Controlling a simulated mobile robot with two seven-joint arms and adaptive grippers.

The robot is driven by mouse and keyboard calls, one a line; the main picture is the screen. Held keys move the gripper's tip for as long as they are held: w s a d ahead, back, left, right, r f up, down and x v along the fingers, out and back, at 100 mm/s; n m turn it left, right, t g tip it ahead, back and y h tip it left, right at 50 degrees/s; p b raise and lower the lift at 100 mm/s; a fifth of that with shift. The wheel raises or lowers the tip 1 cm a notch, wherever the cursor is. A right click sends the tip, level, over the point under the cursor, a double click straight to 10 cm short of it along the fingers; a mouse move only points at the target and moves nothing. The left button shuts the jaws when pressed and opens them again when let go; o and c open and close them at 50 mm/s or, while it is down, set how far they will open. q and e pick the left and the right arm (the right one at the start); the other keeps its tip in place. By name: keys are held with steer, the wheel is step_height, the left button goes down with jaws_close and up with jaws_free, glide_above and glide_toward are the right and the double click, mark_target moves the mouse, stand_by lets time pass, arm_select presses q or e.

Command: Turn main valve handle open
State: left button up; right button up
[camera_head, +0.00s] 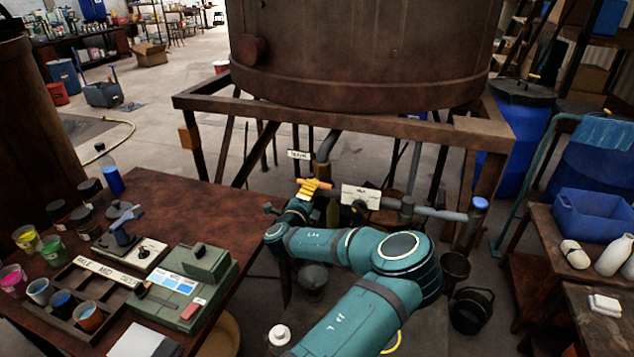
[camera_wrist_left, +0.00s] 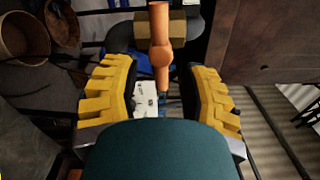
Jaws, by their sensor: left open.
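The main valve's orange handle (camera_head: 317,184) shows beneath the big rusty vat, on the pipe under a small sign reading MAIN (camera_head: 299,155). In the left wrist view the orange handle (camera_wrist_left: 161,60) hangs from a brass-coloured valve body (camera_wrist_left: 178,24) on a dark pipe. My left gripper (camera_head: 306,193) is at the handle in the head view, partly hidden by its own wrist. In the left wrist view its yellow fingers (camera_wrist_left: 160,78) are spread on either side of the handle, with a gap on both sides. My right gripper is not in view.
A white label plate (camera_head: 361,197) sits right of the handle. The brown table (camera_head: 190,205) at left carries jars, cups and a green device (camera_head: 185,288). Black buckets (camera_head: 471,309) stand at right.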

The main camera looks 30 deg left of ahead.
mark_target(317, 178)
arm_select(q)
steer(key=x, duration=0.7)
steer(key=shift+w+b, duration=0.15)
steer(key=shift+b, duration=0.25)
jaws_close()
